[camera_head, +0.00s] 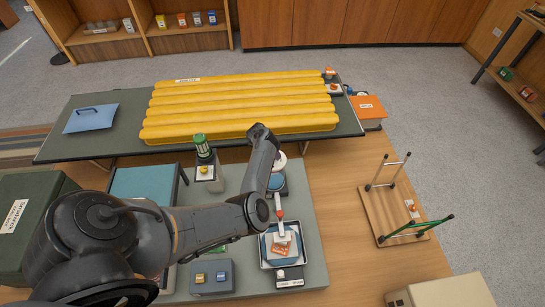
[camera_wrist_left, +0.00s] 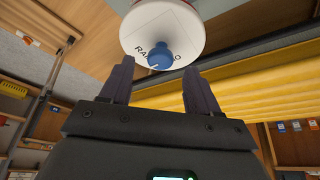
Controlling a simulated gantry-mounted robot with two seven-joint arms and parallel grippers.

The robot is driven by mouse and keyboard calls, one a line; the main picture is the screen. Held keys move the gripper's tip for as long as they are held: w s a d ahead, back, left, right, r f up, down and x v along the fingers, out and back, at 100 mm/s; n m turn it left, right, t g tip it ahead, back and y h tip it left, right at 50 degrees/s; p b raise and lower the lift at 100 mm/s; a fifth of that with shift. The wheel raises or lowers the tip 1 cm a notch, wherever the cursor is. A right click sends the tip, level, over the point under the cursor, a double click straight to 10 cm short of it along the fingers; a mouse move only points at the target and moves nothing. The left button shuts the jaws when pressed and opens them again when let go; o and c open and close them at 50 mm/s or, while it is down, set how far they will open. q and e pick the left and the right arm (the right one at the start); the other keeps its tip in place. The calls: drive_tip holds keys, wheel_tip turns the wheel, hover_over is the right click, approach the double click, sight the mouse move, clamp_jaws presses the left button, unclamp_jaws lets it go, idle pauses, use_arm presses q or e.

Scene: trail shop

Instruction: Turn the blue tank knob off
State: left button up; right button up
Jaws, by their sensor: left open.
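The blue tank knob (camera_wrist_left: 160,55) sits on a round white face with partly legible lettering around it. In the left wrist view it is at top centre, just beyond and between my left fingertips. My left gripper (camera_wrist_left: 157,72) is open, with one finger on each side of the knob's line; I see no clear contact. In the head view my left arm reaches over the grey mat. A white round part (camera_head: 280,162) shows beside its end, and the knob and fingertips are hidden there. My right gripper is not in view.
A dark table (camera_head: 348,124) with long yellow pads (camera_head: 240,107) stands behind my left arm. A tray (camera_head: 298,258) and a grey box (camera_head: 212,280) rest on the grey mat (camera_head: 316,235). A green-capped canister (camera_head: 202,146) stands left of the arm. Floor to the right is partly clear.

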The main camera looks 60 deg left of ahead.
use_arm(q)
drive_tip(key=shift+b+x, duration=0.4)
drive_tip(key=shift+x, duration=0.85)
drive_tip(key=c, duration=1)
drive_tip(key=shift+c, duration=0.2)
